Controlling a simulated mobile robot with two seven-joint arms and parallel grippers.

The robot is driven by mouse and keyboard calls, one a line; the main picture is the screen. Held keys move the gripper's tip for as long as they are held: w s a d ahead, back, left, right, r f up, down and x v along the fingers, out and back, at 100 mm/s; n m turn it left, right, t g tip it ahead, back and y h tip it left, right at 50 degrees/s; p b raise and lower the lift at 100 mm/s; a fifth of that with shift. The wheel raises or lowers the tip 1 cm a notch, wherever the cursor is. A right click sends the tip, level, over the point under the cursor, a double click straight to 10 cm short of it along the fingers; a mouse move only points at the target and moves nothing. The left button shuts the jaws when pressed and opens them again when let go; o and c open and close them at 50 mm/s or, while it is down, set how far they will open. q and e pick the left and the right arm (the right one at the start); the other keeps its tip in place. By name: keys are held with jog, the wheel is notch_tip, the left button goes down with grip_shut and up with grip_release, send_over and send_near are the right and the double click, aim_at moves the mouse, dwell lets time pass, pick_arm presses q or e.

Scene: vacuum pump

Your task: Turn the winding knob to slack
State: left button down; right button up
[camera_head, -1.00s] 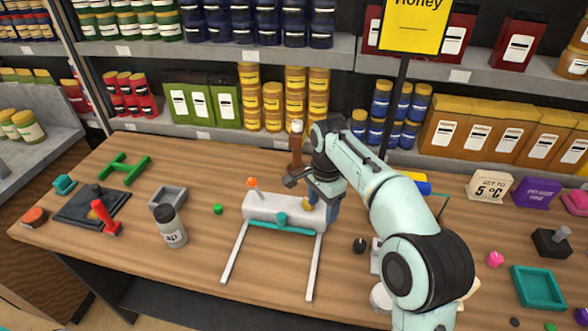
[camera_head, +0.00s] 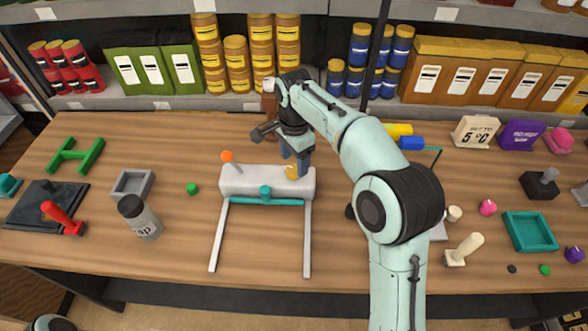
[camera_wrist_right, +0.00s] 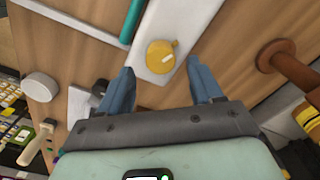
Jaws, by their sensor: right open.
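A white horizontal block (camera_head: 240,184) with two pale legs and a teal bar stands on the table in the head view. A yellow knob (camera_head: 292,173) sits near its right end; I take it to be the winding knob. In the right wrist view, the knob (camera_wrist_right: 161,56) is round, with a small pointer and a white mark. My right gripper (camera_head: 297,154) is just over that end. Its two blue fingers (camera_wrist_right: 157,72) are spread with nothing between them, the knob lying just past their tips. Contact is not visible. My left gripper is out of view.
An orange-tipped lever (camera_head: 227,156) and a teal knob (camera_head: 265,191) are on the same block. A brown post (camera_wrist_right: 290,68) stands beside the gripper. Bare table lies in front.

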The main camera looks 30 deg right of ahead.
aim_at(294, 168)
jog(key=shift+f, duration=1.75)
jog(key=c, duration=1.1)
jog(key=shift+o, duration=0.2)
jog(key=shift+n, duration=0.3)
